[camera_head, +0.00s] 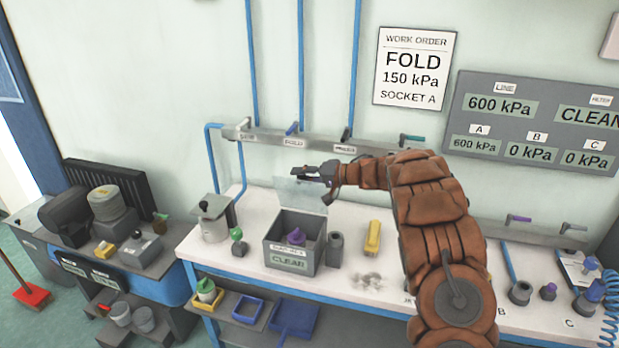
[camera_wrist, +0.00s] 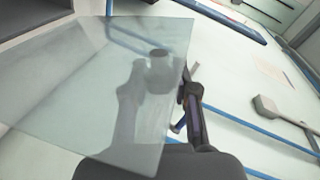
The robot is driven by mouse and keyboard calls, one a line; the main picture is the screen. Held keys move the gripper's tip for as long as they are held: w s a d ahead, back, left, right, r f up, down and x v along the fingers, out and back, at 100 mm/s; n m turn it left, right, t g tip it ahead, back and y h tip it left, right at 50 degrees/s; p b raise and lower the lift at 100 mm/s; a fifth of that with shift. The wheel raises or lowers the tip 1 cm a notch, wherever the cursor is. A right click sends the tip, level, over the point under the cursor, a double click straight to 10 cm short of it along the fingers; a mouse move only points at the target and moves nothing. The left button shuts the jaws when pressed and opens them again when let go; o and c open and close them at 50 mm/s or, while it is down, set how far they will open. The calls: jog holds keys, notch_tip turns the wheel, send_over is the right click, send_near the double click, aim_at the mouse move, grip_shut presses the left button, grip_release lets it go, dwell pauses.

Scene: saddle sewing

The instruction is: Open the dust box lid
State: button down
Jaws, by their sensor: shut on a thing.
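The dust box (camera_head: 293,259) is a grey open-topped box labelled "CLEAR" on the white bench. A purple fitting (camera_head: 296,237) shows inside it. Its translucent lid (camera_head: 300,192) stands raised at the back of the box, so the opening is uncovered. My gripper (camera_head: 331,174) is at the lid's upper right corner, shut on the lid. In the wrist view the lid (camera_wrist: 75,90) fills the left half as a clear pane, and my gripper (camera_wrist: 190,100) shows at its right edge. The exact contact of the fingertips is hard to see.
A grey canister (camera_head: 213,220) and a green-knobbed piece (camera_head: 238,243) stand left of the box. A dark cylinder (camera_head: 335,249) is close on its right, then a yellow block (camera_head: 373,238). A pipe rail with valves (camera_head: 292,140) runs along the wall behind.

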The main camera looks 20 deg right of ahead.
jog(key=shift+w+d, duration=0.1)
jog(key=shift+w, duration=0.1)
dwell(0.4)
jog(key=c, duration=0.9)
grip_release()
jog(key=shift+d, duration=0.1)
jog(key=shift+o, duration=0.2)
jog(key=v, duration=1.2)
